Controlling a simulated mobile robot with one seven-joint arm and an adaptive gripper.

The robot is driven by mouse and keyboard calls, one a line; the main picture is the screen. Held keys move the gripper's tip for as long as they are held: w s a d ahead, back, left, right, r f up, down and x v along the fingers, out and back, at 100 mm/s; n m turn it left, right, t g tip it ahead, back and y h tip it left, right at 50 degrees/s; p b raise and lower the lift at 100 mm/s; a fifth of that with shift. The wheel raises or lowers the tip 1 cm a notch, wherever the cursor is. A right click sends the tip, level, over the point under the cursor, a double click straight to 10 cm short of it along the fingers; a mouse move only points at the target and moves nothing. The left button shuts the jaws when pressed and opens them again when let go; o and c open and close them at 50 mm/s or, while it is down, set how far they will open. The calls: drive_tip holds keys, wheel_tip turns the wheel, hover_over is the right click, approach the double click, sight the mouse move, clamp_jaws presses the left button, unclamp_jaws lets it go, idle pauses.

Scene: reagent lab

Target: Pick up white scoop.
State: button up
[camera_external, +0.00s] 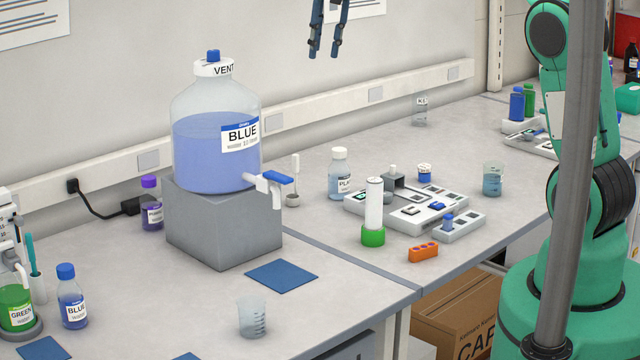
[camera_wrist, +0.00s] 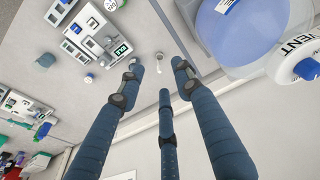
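The white scoop (camera_external: 295,167) stands roughly upright in the external view, its lower end at a small grey holder (camera_external: 297,203) beside the jug's tap. In the wrist view a small white item (camera_wrist: 160,58) between the jug and the trays looks like the same scoop, seen from above. My gripper (camera_external: 326,50) hangs high above the bench, well over the scoop and apart from it. In the wrist view its three dark blue fingers (camera_wrist: 160,82) are spread with nothing between them. The gripper is open and empty.
A big jug of blue liquid (camera_external: 215,120) stands on a grey block (camera_external: 225,230) left of the scoop. The wall rail (camera_external: 330,108) runs behind.

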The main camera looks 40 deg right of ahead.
drive_tip(key=w+d+f+g+p, duration=0.1)
drive_tip(key=w+d+f+p, duration=0.3)
drive_tip(key=w+f, duration=0.65)
drive_tip(key=n+g+p, duration=0.1)
drive_tip(key=p, duration=0.2)
hover_over(296, 155)
wheel_tip(296, 155, down, 13)
drive_tip(key=shift+w+d, duration=0.15)
drive_tip(key=shift+d, duration=0.05)
drive_tip(key=shift+f+p, duration=0.4)
drive_tip(key=shift+f, duration=3.85)
drive_tip(key=shift+f, duration=0.15)
drive_tip(key=shift+a+f+p, duration=0.1)
drive_tip(key=shift+f+p, duration=0.65)
drive_tip(key=shift+f, duration=1.65)
